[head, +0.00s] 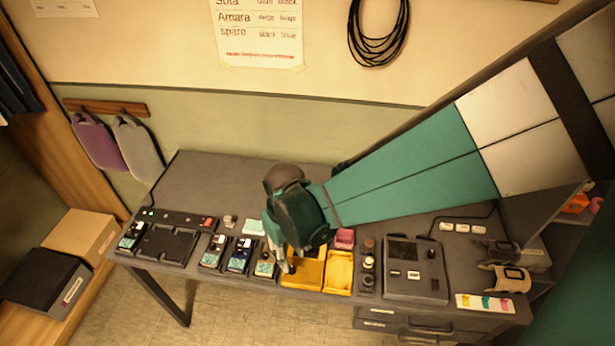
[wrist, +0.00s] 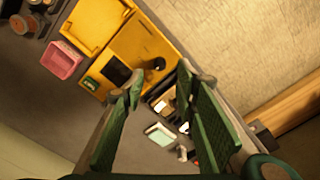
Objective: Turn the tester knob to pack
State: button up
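The tester is most likely the dark grey box (head: 415,268) with a screen, standing on the right part of the bench in the head view. A small dark knob-like part (head: 431,254) shows on its upper right; its marking and any "pack" label are too small to read. My gripper (head: 287,264) is well to the left of the box, over the left side of the yellow tray. In the wrist view my gripper (wrist: 160,84) has its two fingers apart with nothing held between them. The tester box cannot be made out in the wrist view.
The yellow tray (head: 338,273) and a narrow strip with round parts (head: 367,262) lie between my gripper and the box. A pink bin (head: 344,238) stands behind the tray. Several small devices (head: 239,256) stand to the left. The bench's back left (head: 210,176) is clear.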

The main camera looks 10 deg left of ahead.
aim_at(292, 268)
jog(key=shift+f+b, duration=0.55)
jog(key=shift+f, duration=3.05)
jog(key=c, duration=0.9)
